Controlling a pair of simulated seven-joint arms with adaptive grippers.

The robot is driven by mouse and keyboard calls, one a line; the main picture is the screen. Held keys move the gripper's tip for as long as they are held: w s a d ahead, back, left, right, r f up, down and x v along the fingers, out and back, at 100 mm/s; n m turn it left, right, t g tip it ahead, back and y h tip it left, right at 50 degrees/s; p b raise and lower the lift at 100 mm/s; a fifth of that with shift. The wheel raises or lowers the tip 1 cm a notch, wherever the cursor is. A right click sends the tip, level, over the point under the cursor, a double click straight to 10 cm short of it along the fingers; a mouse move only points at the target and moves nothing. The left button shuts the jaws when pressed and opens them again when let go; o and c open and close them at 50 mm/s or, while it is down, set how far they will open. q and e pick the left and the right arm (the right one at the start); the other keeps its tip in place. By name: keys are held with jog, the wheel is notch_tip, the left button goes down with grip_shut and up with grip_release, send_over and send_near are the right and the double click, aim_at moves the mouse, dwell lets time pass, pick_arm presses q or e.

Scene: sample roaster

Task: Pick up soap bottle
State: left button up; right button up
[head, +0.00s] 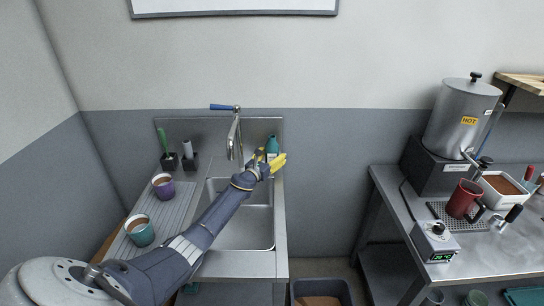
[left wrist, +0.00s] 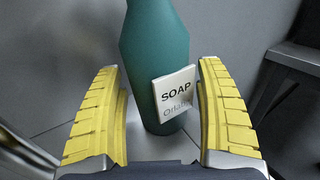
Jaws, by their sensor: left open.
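The soap bottle (head: 271,146) is teal and stands upright at the back right corner of the sink. In the left wrist view the soap bottle (left wrist: 153,62) has a white label reading SOAP, and its top is cut off by the frame. My left gripper (head: 272,160) reaches across the sink to it, with yellow fingers. In the left wrist view the left gripper (left wrist: 162,100) is open, one finger on each side of the bottle. Gaps show between the fingers and the bottle's body. My right gripper is not in view.
The metal sink (head: 262,232) lies under my left arm, with a blue-handled faucet (head: 235,135) just left of the bottle. A steel table (head: 400,203) with a hot water urn (head: 462,120) is at right.

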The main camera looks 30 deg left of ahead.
aim_at(269, 153)
pick_arm(q)
jog(key=c, duration=1.5)
jog(key=shift+o, duration=0.2)
jog(key=shift+s+r, duration=0.2)
jog(key=shift+r, duration=0.25)
jog(key=shift+w+d+r, duration=0.15)
jog(key=shift+r, duration=0.95)
